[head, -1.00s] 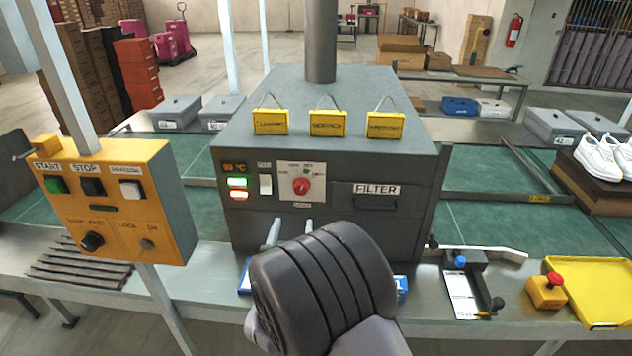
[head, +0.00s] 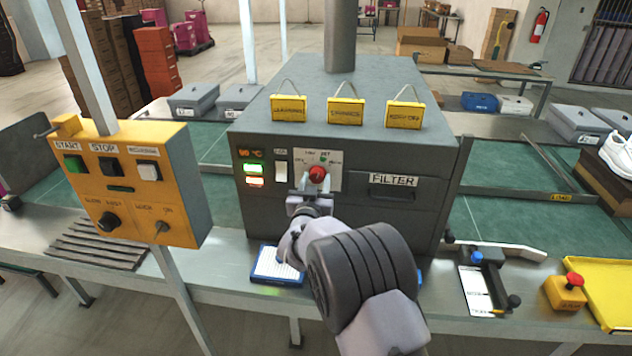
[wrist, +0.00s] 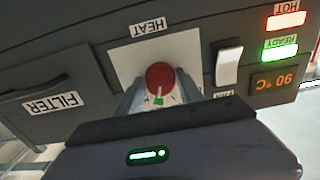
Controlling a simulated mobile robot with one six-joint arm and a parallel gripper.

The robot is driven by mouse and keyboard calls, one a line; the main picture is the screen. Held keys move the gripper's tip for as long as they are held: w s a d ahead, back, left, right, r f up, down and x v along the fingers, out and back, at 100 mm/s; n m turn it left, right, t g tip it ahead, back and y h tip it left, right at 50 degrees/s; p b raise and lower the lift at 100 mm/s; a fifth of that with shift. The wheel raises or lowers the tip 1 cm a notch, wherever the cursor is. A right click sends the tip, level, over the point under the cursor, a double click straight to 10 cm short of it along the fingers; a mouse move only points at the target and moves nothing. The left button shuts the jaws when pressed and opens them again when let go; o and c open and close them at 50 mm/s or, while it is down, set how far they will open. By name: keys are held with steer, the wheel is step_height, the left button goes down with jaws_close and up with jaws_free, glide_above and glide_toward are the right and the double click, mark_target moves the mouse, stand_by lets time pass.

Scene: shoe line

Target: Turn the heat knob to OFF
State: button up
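The red heat knob (head: 317,174) sits on a white dial plate on the front of the grey oven (head: 255,205). It also shows in the upside-down wrist view (wrist: 160,77), beside the HEAT label. A green mark shows at the knob's edge in the wrist view; the small dial words are hard to read. My gripper (head: 314,183) is in front of the dial. In the wrist view its open fingers (wrist: 160,95) flank the knob, one on each side. I cannot tell whether they touch it. Part of the dial is hidden behind the gripper.
The wrist view shows a 90 °C display (wrist: 274,82), lit HOT and READY lamps and a white switch (wrist: 228,64) beside the dial. A FILTER drawer (head: 392,192) is right of the knob. A yellow control box (head: 130,185) stands left. Yellow tags (head: 346,112) hang on the oven.

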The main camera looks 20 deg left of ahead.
jaws_close()
steer(key=n, duration=0.7)
steer(key=shift+n, duration=0.3)
steer(key=n+p, duration=0.1)
steer(key=n, duration=0.3)
steer(key=shift+r, duration=0.1)
steer(key=shift+n+p, duration=0.6)
steer(key=shift+n, duration=1.5)
